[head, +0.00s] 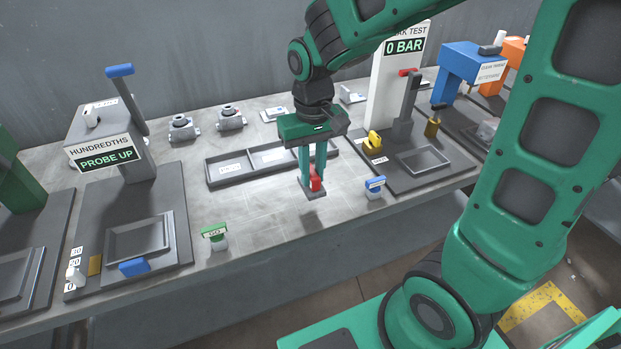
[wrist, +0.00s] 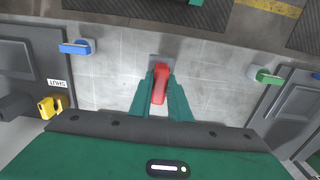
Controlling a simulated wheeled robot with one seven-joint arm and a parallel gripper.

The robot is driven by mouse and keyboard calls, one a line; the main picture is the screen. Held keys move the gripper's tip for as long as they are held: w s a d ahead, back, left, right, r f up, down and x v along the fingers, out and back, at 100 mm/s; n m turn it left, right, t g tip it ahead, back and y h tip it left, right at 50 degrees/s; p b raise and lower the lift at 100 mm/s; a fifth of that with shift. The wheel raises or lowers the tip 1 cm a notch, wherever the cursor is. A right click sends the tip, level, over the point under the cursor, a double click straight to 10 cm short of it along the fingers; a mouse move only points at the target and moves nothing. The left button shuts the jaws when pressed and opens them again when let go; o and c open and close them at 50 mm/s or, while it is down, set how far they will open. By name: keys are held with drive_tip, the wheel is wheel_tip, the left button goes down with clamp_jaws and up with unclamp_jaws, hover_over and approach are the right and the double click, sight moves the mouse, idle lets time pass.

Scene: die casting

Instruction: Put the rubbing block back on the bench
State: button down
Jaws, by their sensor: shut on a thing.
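The rubbing block (head: 315,193) has a red grip on a flat grey base. My gripper (head: 314,179) points straight down and is shut on the red grip. In the wrist view the red grip (wrist: 160,84) sits between the green fingers, with the grey base beyond it.
A green-topped piece (head: 214,236) stands to the left and a blue-topped piece (head: 374,188) to the right. A divided dark tray (head: 213,178) lies behind. The leak test station (head: 401,85) is right, the probe station (head: 100,145) left. Bench around the block is clear.

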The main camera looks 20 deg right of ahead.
sight(313, 167)
drive_tip(key=w+f, duration=0.1)
drive_tip(key=w+d+f, duration=0.1)
drive_tip(key=w, duration=0.1)
drive_tip(key=w+d+f, duration=0.1)
drive_tip(key=shift+w, duration=0.2)
drive_tip(key=shift+f, duration=1.95)
drive_tip(key=c, duration=1.7)
unclamp_jaws()
drive_tip(key=shift+f, duration=0.15)
drive_tip(key=shift+o, duration=0.2)
wheel_tip(313, 167, up, 12)
